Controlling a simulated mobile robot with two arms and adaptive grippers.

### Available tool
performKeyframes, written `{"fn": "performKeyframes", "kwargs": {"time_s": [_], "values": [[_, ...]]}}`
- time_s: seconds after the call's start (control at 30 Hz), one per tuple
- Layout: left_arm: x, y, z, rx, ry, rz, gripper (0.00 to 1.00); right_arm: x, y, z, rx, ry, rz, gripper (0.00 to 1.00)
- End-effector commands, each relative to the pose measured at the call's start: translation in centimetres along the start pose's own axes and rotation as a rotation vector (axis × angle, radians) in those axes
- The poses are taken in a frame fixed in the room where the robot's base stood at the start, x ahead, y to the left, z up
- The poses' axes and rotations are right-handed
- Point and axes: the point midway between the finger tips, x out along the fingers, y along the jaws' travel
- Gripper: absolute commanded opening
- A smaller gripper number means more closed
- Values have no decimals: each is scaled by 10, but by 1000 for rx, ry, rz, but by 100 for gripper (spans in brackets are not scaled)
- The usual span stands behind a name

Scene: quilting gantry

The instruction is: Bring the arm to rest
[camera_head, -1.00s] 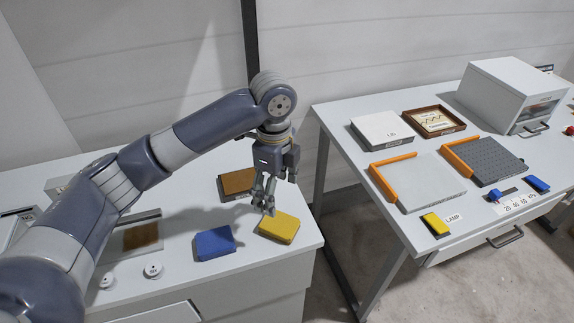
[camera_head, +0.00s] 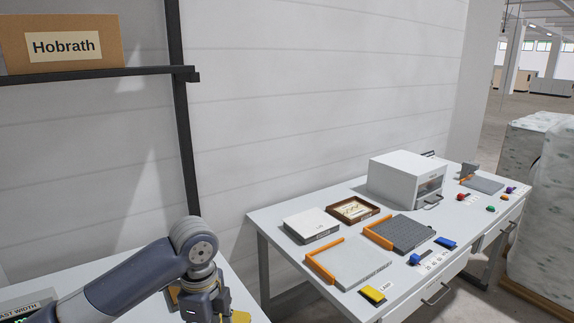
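My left arm (camera_head: 135,278) comes in from the lower left and bends down at a rounded joint over the left table (camera_head: 248,301). My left gripper (camera_head: 206,306) is at the bottom edge, and its fingertips are cut off by the frame. I cannot see whether it is open or shut, or whether it holds anything. A piece of a yellow block (camera_head: 241,317) shows just right of it, also cut off. My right gripper is not in view.
A shelf (camera_head: 100,75) with a Hobrath carton (camera_head: 62,45) is upper left. Wrapped stacks (camera_head: 545,215) stand right.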

Motion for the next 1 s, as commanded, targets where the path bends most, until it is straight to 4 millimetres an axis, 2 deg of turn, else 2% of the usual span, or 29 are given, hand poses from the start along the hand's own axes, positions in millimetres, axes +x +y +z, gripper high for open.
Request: {"fn": "performKeyframes", "kwargs": {"time_s": [0.03, 0.17, 0.5, 0.77, 1.0], "values": [[4, 1, -3, -1, 4, 0, 78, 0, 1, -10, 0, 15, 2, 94], [14, 5, -12, -15, 21, -9, 78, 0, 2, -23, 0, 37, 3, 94], [48, 20, -42, -75, 85, -41, 78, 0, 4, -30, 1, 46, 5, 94], [86, 45, -79, -209, 189, -79, 78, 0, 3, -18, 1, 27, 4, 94], [118, 77, -104, -462, 312, -124, 78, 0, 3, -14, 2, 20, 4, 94]]}}
